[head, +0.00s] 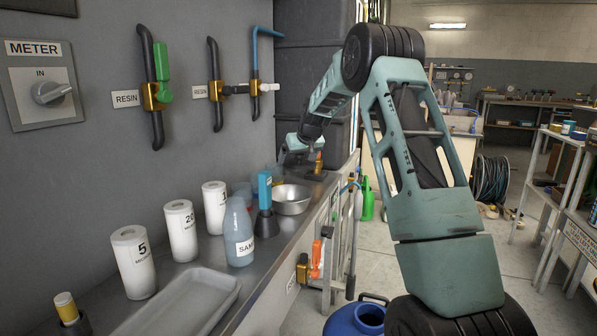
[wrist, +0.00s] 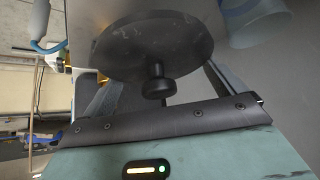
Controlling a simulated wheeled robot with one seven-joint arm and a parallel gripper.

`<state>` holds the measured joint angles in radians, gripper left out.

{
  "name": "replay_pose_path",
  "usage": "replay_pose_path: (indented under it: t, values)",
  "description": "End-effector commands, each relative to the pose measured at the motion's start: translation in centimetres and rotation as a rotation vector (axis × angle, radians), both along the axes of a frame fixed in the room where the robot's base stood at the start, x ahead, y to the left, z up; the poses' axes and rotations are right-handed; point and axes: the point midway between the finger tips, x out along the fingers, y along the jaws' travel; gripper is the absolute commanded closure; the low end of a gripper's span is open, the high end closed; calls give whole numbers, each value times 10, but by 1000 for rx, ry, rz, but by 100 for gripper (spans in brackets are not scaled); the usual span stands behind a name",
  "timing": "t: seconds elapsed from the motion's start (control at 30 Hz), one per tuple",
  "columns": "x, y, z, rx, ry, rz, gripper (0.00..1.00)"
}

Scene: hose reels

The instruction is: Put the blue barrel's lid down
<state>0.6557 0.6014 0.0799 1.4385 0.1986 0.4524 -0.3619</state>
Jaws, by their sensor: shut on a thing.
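The lid (wrist: 140,45) is a dark round disc with a black knob, seen close up in the wrist view, knob towards my palm. My gripper (head: 302,152) is at the far end of the counter in the head view. It is shut on the lid; the exact finger contact is hard to see. A dark flat shape under the gripper in the head view may be the lid; whether it touches the counter is unclear.
The metal counter (head: 262,268) holds a steel bowl (head: 292,205), a sample bottle (head: 239,240), several white canisters (head: 180,230) and a grey tray (head: 185,305). Valves and pipes line the wall. A green watering can (head: 366,203) stands on the floor beyond the counter.

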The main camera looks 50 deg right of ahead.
Motion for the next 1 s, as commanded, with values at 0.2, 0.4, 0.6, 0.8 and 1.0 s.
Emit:
replay_pose_path:
  t: [0.2, 0.4, 0.6, 0.8, 1.0]
  values:
    - [2, -8, 20, 2, 10, -1, 35]
    - [6, -21, 23, 8, 23, 0, 35]
    - [8, -31, 21, 12, 25, 1, 35]
    - [9, -34, 10, 17, 25, 2, 35]
    - [9, -34, -29, 18, 28, 2, 35]
